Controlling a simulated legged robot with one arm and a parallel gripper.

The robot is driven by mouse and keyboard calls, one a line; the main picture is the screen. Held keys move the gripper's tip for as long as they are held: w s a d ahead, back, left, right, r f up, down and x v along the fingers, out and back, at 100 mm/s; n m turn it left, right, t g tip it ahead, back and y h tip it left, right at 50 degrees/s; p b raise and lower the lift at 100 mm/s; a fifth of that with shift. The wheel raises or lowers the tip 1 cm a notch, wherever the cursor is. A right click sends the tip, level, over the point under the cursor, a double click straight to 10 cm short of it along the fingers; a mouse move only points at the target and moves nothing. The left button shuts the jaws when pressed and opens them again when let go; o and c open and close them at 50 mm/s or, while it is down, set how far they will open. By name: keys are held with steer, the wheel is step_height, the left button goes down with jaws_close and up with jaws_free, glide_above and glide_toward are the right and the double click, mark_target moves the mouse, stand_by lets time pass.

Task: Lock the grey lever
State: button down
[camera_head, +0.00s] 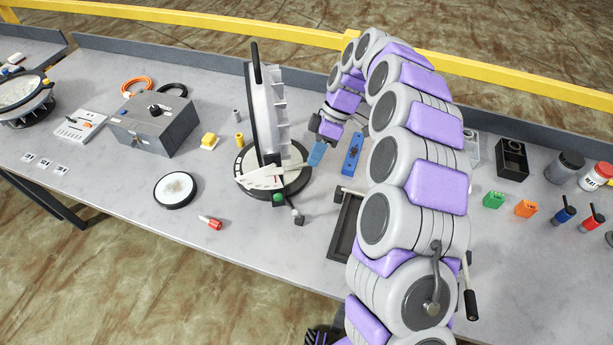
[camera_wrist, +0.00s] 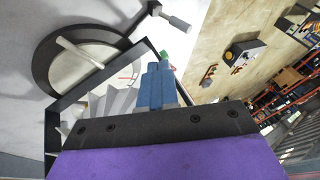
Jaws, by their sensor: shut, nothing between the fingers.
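The light tower (camera_head: 262,110) stands tilted up on a round dark base (camera_head: 295,182), with a white graduated scale at its front. A small grey lever (camera_head: 297,215) sticks out at the front edge of the base, beside a green knob (camera_head: 278,198). In the wrist view the grey lever (camera_wrist: 174,19) shows at the top, beyond my fingertips, with the green knob (camera_wrist: 165,55) closer to them. My gripper (camera_head: 315,154), with blue fingers, is at the right side of the tower, above the base. The fingers (camera_wrist: 158,72) are shut and empty, apart from the lever.
A blue block (camera_head: 353,153) lies right of my gripper. A dark tray (camera_head: 345,232) is partly hidden by my arm. A grey box (camera_head: 155,125), a round white disc (camera_head: 176,189) and a red-tipped item (camera_head: 211,222) are on the left. Table in front of the tower is mostly clear.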

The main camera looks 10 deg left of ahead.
mark_target(297, 214)
steer(key=shift+s+d+r+b+x, duration=0.2)
steer(key=shift+s+b+x, duration=0.25)
steer(key=shift+x, duration=1.5)
steer(key=shift+s+d+r+b+x, duration=0.15)
steer(key=shift+s+b+x, duration=0.3)
steer(key=shift+x, duration=1.55)
steer(key=shift+s+d+r+b+x, duration=0.1)
steer(key=shift+s+d+b+x, duration=0.25)
steer(key=shift+x, duration=1.6)
steer(key=shift+s+a, duration=0.1)
steer(key=shift+a, duration=0.1)
